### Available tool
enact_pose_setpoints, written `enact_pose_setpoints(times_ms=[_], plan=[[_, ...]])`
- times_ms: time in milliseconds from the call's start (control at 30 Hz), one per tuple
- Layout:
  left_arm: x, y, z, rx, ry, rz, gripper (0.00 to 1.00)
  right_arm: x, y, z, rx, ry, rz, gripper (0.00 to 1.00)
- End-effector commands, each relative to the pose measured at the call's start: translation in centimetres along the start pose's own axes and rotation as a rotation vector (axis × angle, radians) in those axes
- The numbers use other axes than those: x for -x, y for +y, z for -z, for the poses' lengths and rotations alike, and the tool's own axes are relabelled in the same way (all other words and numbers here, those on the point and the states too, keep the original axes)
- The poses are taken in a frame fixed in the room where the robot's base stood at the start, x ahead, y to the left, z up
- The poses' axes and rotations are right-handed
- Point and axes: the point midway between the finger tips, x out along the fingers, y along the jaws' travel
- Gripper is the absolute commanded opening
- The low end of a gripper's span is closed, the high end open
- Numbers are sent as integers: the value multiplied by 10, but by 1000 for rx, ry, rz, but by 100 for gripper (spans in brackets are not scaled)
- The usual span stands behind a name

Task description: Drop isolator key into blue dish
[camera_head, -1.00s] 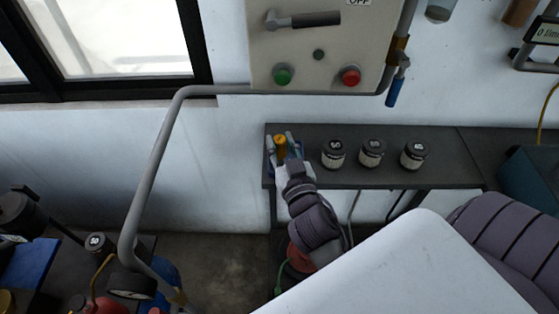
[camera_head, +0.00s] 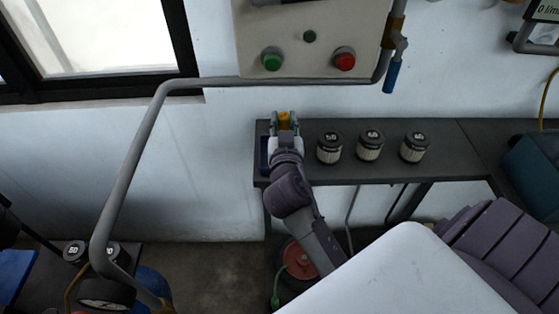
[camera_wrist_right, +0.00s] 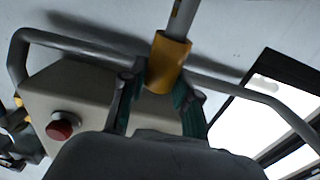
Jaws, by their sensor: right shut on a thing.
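The isolator key (camera_wrist_right: 168,62) has a yellow head and a grey shaft. In the head view only its yellow part (camera_head: 285,118) shows. My right gripper (camera_head: 285,122) is shut on the key, above the left end of the dark shelf. In the wrist view its green-grey fingers (camera_wrist_right: 157,84) sit on either side of the yellow head. The blue dish (camera_head: 264,157) is on the shelf's left end, just left of and partly hidden by my right gripper. Its inside cannot be seen clearly.
Several black-lidded jars stand right of the gripper on the dark shelf (camera_head: 436,172), the nearest (camera_head: 329,148) close by. A grey pipe (camera_head: 130,180) runs along the wall and down on the left. A control box (camera_head: 305,45) with green and red buttons hangs above.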

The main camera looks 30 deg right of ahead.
Motion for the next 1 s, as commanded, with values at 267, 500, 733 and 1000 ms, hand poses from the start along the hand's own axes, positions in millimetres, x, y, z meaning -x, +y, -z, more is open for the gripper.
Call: enact_pose_setpoints(times_ms=[267,500,733,1000], plan=[[-7,0,1,1,3,1,0,0,0,-9,0,0,1,0],[-6,-1,1,1,3,1,0,0,0,-8,0,0,1,44],[-6,-1,1,2,3,1,0,0,0,-8,0,0,1,60],[-6,-2,-1,1,1,2,0,9,0,-10,-2,-3,1,60]])
